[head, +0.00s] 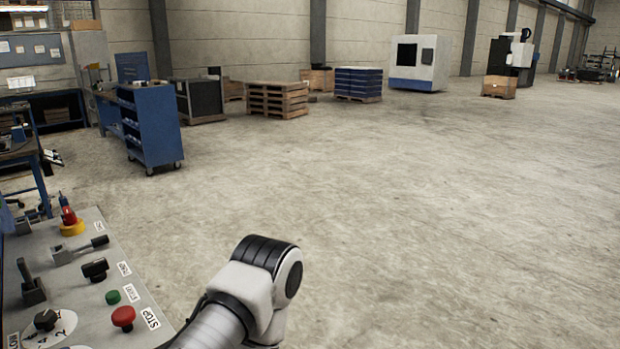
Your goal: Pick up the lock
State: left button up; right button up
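No clear padlock shape shows in the head view. A small red piece (69,215) with a dark and blue top stands on a yellow ring (72,228) at the far end of the grey control panel (140,290). I cannot tell whether this red piece is the lock. Neither of my grippers is in view. Only a white and black link of one of my arms shows at the bottom, right of the panel, and nothing held is visible.
The panel carries a red stop button (123,317), a green button (113,297), a rotary switch (46,320), a black knob (95,269) and a lever (32,284). A blue cart (150,125) and pallets (277,98) stand farther back. The concrete floor (430,200) to the right is clear.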

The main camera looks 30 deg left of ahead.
aim_at(63, 202)
jog(key=i+l+u, duration=0.2)
jog(key=i+l, duration=0.2)
jog(key=i, duration=0.3)
jog(key=i+l+u, duration=0.2)
jog(key=i+l, duration=0.25)
jog(key=i, duration=0.2)
jog(key=i+j+u, duration=0.55)
jog(key=i+u, duration=0.85)
jog(key=i+l+u, duration=0.1)
jog(key=i+u, duration=0.35)
jog(key=i+l+u, duration=0.35)
jog(key=i, duration=0.3)
jog(key=i+l+u, duration=0.35)
jog(key=i, duration=0.25)
jog(key=i+l+u, duration=0.4)
jog(key=i+l, duration=0.1)
jog(key=i, duration=0.05)
